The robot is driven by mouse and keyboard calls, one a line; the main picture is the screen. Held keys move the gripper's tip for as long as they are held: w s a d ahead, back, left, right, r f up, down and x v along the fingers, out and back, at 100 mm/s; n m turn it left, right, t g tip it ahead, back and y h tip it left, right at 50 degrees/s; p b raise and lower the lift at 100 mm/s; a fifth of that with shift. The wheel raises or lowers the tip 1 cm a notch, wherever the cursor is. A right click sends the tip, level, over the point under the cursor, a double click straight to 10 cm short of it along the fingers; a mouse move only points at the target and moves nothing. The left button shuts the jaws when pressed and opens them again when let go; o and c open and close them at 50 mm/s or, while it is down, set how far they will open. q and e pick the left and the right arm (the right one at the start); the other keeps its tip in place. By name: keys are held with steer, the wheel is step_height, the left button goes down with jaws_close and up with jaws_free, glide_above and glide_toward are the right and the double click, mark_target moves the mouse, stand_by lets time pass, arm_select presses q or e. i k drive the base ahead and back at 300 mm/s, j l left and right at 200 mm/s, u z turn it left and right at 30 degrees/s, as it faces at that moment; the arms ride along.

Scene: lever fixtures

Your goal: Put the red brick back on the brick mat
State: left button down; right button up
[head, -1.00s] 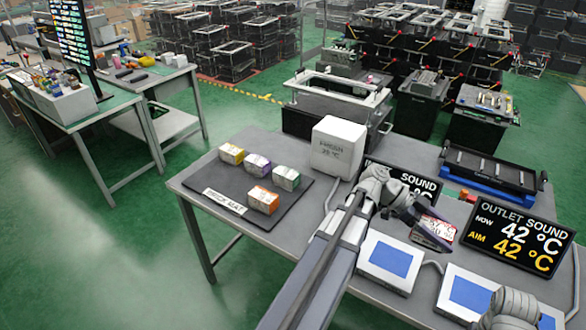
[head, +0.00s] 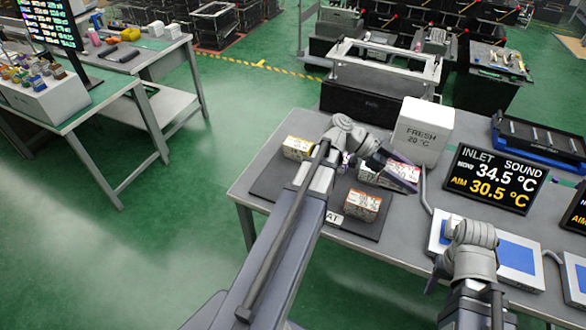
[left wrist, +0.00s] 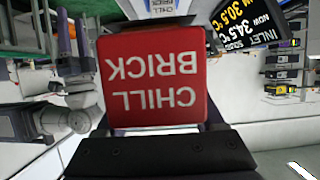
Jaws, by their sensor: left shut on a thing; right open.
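The red brick (left wrist: 152,78), marked CHILL BRICK, fills the middle of the left wrist view, upside down. My left gripper (head: 398,176) is shut on it; in the head view they are above the right side of the dark brick mat (head: 368,229). I cannot tell the exact height or whether the brick touches anything.
A white box (head: 422,131) marked FRESH 20 °C stands behind the mat. The inlet display (head: 494,180) reads now 34.5 °C, aim 30.5 °C. A second display (head: 577,210) is cut off at the right edge. A hose runs beside the white box.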

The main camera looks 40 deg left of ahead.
mark_target(280, 182)
steer(key=k+j, duration=0.1)
steer(key=j, duration=0.4)
steer(key=k+j, duration=0.1)
steer(key=j, duration=0.4)
steer(key=k+j, duration=0.1)
steer(key=j, duration=0.45)
